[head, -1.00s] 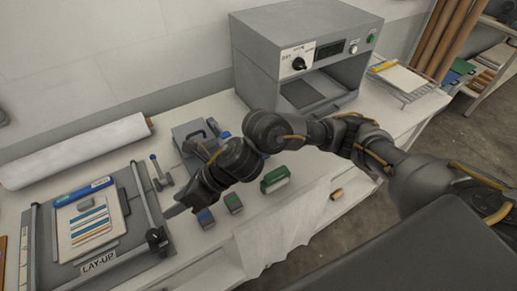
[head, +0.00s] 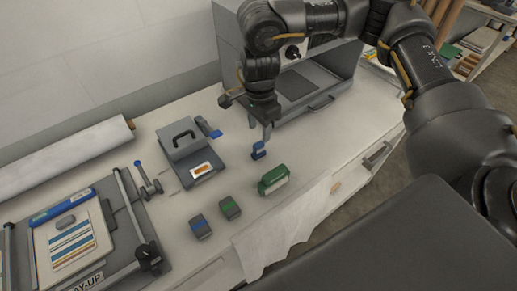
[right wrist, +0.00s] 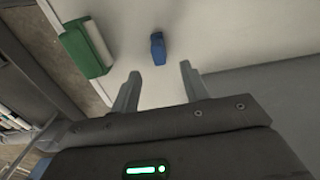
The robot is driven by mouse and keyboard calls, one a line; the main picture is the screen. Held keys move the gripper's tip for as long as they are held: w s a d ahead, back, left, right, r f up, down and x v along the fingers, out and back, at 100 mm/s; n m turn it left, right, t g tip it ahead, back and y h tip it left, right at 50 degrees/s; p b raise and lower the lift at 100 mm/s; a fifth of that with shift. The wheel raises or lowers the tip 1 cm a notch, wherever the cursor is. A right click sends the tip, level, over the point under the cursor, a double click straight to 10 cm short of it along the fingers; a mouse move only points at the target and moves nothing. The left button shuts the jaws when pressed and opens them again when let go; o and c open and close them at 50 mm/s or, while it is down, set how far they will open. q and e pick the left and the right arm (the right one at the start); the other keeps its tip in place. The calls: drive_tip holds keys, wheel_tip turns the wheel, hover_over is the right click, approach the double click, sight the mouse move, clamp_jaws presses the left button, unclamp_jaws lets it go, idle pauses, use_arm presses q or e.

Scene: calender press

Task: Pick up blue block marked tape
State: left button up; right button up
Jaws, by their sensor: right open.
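A small blue block (head: 258,150) stands on the white table in front of the grey oven. In the right wrist view the blue block (right wrist: 158,48) lies ahead of the fingertips, roughly in line with the gap between them. No marking can be read on it. My right gripper (head: 260,127) is above and just behind the block in the head view, pointing down. Its two fingers (right wrist: 160,72) are open and empty, apart from the block. My left gripper is not in view.
A green-and-white block (head: 273,181) stands near the blue block. Two grey blocks, one blue-topped (head: 200,227) and one green-topped (head: 230,208), sit nearer the front edge. A grey press (head: 188,150) is to the left, the oven (head: 330,75) behind. A white cloth (head: 275,235) hangs over the edge.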

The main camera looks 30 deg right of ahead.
sight(259, 143)
wheel_tip(259, 143, down, 4)
drive_tip(key=shift+d+r, duration=0.1)
drive_tip(key=shift+r, duration=0.15)
drive_tip(key=shift+s+f+p, duration=0.1)
drive_tip(key=shift+f+p, duration=0.1)
drive_tip(key=shift+p, duration=0.2)
drive_tip(key=shift+a+f+p, duration=0.2)
drive_tip(key=shift+f+p, duration=0.6)
drive_tip(key=shift+f, duration=1.6)
clamp_jaws()
drive_tip(key=shift+r, duration=0.15)
